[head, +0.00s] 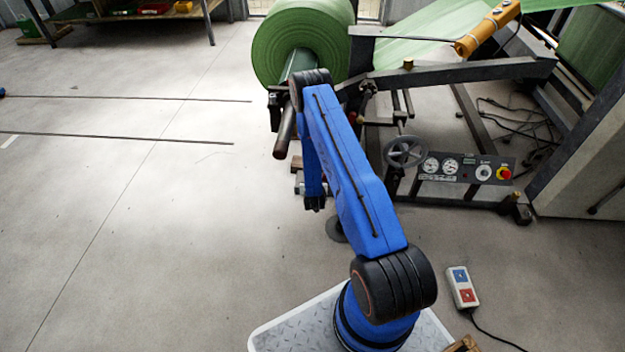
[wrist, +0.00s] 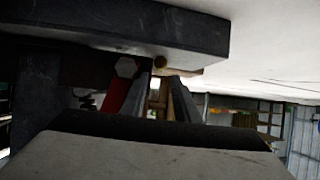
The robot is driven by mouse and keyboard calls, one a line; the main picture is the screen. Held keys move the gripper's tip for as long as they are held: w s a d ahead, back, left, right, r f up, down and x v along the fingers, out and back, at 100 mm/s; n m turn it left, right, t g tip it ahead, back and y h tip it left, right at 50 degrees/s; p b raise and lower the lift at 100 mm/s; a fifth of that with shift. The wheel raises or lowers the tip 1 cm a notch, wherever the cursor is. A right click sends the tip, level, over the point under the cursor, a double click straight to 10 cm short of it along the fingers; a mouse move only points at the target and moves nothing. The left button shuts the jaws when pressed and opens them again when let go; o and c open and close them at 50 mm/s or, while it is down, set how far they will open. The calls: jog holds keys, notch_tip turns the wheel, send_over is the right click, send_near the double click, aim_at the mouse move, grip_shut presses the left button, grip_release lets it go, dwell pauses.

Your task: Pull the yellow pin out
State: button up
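I cannot make out a clearly yellow pin in either view. My gripper is mostly hidden behind my blue arm in the head view, where only a dark end part (head: 314,203) shows low beside the roll stand. In the wrist view a broad grey and black block fills the bottom, seemingly part of my gripper.
A green roll (head: 290,45) sits on the stand, with a handwheel (head: 404,151) and a control panel (head: 466,169) to the right. A two-button box (head: 462,288) with a cable lies on the floor. The floor at left is mostly clear.

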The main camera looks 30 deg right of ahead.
jog(key=v, duration=1)
jog(key=shift+s, duration=0.25)
jog(key=shift+a+r, duration=0.1)
